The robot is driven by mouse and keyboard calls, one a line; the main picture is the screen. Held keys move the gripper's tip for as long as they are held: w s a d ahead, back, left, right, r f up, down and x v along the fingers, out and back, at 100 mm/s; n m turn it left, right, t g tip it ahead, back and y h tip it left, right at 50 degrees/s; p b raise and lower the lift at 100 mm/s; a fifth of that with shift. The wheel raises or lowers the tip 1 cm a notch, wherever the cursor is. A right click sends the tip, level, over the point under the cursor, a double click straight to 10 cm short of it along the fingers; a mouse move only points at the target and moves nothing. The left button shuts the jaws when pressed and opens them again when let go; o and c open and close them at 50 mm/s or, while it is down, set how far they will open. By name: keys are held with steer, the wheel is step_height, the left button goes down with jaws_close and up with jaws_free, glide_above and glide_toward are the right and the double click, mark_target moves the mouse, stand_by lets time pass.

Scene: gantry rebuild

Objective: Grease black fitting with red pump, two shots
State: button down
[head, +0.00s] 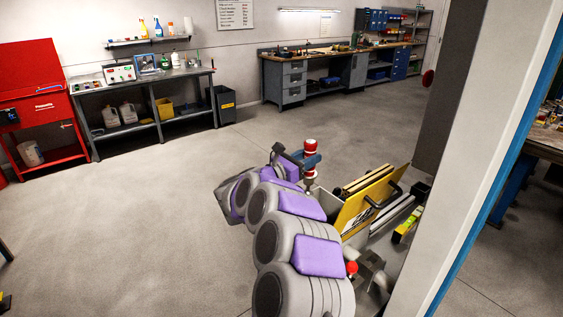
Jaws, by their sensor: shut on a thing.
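My arm reaches forward over the floor from the bottom middle of the head view. My gripper (300,161), at its far end, is shut on an upright red and white cylinder that looks like the red pump (311,147). The pump's red top stands above the jaws, and a red and white part shows just below them. Its lower end is hard to make out behind the arm. I cannot make out the black fitting in this view.
A cart-like unit with a yellow panel (367,200) stands just right of my arm. A pale pillar (480,130) with a blue edge closes off the right. A red cabinet (38,100) and workbenches (315,78) line the back.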

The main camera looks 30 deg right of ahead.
mark_target(307, 174)
steer(key=shift+d, duration=0.15)
steer(key=shift+f, duration=0.4)
steer(key=shift+f+p, duration=0.45)
steer(key=shift+f, duration=1.25)
steer(key=shift+f+b, duration=0.55)
steer(key=shift+b, duration=1.1)
